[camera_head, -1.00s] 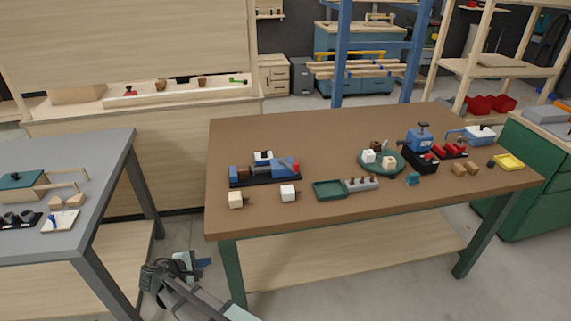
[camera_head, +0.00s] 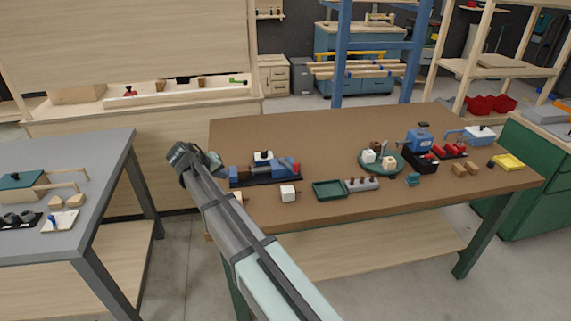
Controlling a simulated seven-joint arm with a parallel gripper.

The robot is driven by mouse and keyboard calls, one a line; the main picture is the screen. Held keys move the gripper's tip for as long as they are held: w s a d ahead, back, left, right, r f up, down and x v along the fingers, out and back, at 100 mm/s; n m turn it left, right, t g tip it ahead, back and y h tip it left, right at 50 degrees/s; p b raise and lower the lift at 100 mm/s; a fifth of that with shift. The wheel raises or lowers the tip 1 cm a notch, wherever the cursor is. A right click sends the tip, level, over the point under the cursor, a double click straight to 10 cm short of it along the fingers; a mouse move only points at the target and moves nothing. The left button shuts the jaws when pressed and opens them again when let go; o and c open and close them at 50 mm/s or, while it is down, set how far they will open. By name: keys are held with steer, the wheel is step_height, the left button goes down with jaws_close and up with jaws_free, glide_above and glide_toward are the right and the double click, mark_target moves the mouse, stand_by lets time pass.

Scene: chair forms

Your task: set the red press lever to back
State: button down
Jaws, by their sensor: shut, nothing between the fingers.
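A blue press-like device (camera_head: 419,139) stands on a black base at the right of the brown table. Red lever-like parts (camera_head: 450,151) lie on a black base beside it; at this size I cannot tell which is the press lever or how it is set. A second blue device (camera_head: 264,168) with a small red part sits on a dark base at the table's left. My gripper (camera_head: 215,164) is at the table's left edge, close to the left of this second device and far from the red parts. It is shut and empty; its fingertips are small and partly hidden.
My arm crosses the table's front left corner and partly covers a pale block. A white block (camera_head: 288,193), a green tray (camera_head: 329,189) and a round green plate (camera_head: 372,168) with blocks stand along the front.

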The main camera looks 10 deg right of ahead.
steer(key=d+r+m+g, duration=0.2)
steer(key=d+r+m, duration=0.4)
steer(key=d, duration=0.7)
step_height(320, 180, up, 2)
steer(key=shift+s+r+g+h, duration=0.1)
steer(key=shift+s+g+h, duration=0.1)
steer(key=shift+g+h, duration=0.1)
steer(key=shift+d, duration=0.1)
glide_toward(286, 163)
step_height(286, 163, down, 3)
steer(key=s, duration=0.3)
steer(key=d, duration=0.4)
steer(key=shift+s+f, duration=0.15)
steer(key=shift+f, duration=0.1)
